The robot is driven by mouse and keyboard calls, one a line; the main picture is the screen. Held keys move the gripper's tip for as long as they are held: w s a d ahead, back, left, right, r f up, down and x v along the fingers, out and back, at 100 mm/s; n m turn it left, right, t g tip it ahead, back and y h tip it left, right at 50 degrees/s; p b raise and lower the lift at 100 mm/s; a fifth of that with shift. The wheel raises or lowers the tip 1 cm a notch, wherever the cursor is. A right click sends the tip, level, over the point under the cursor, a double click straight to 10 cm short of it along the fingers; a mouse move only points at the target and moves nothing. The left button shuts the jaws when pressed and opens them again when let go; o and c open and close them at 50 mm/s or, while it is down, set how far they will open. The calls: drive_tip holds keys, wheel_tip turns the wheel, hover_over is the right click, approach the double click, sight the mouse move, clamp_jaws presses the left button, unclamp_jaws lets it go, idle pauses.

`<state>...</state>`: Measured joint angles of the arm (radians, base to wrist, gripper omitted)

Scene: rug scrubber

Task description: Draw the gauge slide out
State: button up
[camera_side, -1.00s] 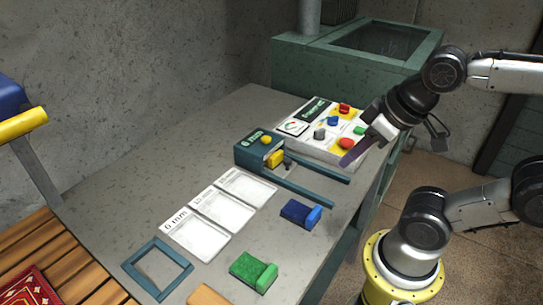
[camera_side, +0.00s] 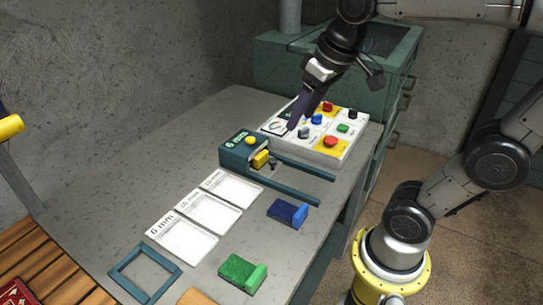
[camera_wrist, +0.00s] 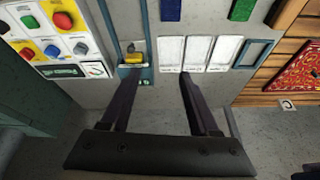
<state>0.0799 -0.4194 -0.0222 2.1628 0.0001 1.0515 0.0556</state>
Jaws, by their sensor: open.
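The gauge is a dark green housing (camera_side: 236,154) with two dark rails (camera_side: 305,186) running toward the table's right edge. A yellow block (camera_side: 261,159) sits at its mouth between the rails, beside a small grey metal part. A round yellow knob (camera_side: 250,141) is on top of the housing. In the wrist view the yellow block (camera_wrist: 132,58) lies near the left fingertip. My gripper (camera_side: 293,125) points down, open and empty, above and behind the gauge, near the control panel. Its two fingers (camera_wrist: 160,76) are spread in the wrist view.
A white control panel (camera_side: 357,125) with coloured buttons stands just behind the rails. White labelled trays (camera_side: 208,211), blue (camera_side: 288,212) and green (camera_side: 241,272) blocks and an empty teal frame (camera_side: 145,273) lie nearer. The table's left part is clear.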

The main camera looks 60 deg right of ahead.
drive_tip(key=w+d+f+m+g, duration=0.25)
drive_tip(key=w+d, duration=0.35)
drive_tip(key=w, duration=0.4)
drive_tip(key=g, duration=0.2)
hover_over(273, 160)
wheel_tip(273, 160, down, 7)
drive_tip(key=shift+m, duration=0.25)
wheel_tip(273, 160, down, 13)
drive_tip(key=shift+f, duration=0.15)
clamp_jaws()
idle(0.5)
